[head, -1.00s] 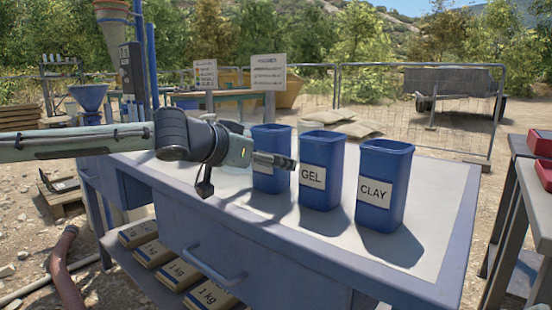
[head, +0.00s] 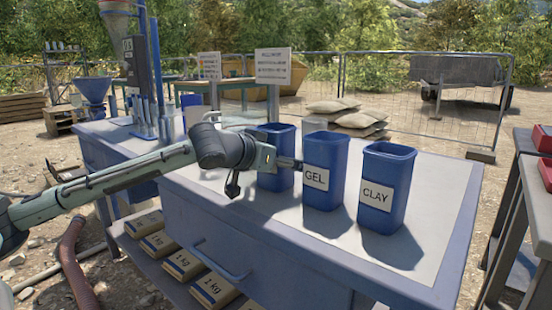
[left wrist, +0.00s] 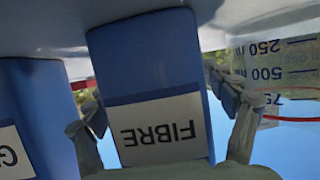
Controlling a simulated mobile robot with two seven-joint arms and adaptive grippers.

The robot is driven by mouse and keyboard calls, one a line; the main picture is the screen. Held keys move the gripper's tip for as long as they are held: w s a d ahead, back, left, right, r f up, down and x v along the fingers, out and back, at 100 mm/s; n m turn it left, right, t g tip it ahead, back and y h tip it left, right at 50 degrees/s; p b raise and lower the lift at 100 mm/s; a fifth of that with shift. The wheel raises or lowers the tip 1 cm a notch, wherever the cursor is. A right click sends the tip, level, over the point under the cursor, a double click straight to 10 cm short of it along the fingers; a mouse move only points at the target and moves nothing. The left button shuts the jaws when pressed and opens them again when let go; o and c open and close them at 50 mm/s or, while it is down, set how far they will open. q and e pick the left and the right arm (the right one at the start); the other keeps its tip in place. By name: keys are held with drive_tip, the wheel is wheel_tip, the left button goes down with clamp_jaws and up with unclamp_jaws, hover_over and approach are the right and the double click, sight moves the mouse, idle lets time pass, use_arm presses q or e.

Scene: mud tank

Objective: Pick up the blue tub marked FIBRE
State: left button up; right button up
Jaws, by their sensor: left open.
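The blue FIBRE tub (head: 276,138) stands upright on the bench, leftmost in a row of blue tubs. In the head view my left gripper (head: 287,163) is in front of it and hides its label. In the left wrist view the FIBRE tub (left wrist: 150,60) appears upside down, its white label readable. My left gripper (left wrist: 165,112) is open, with one finger on each side of the tub. I cannot tell whether the fingers touch it. My right gripper is not in view.
The GEL tub (head: 325,150) stands close to the right of FIBRE, then the CLAY tub (head: 386,165). A clear graduated vessel (left wrist: 275,75) is near on the other side. The bench top (head: 440,195) is clear at right.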

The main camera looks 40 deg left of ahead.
use_arm(q)
drive_tip(key=shift+c, duration=0.2)
drive_tip(key=c, duration=1.7)
drive_tip(key=shift+o, duration=0.2)
drive_tip(key=shift+r, duration=0.1)
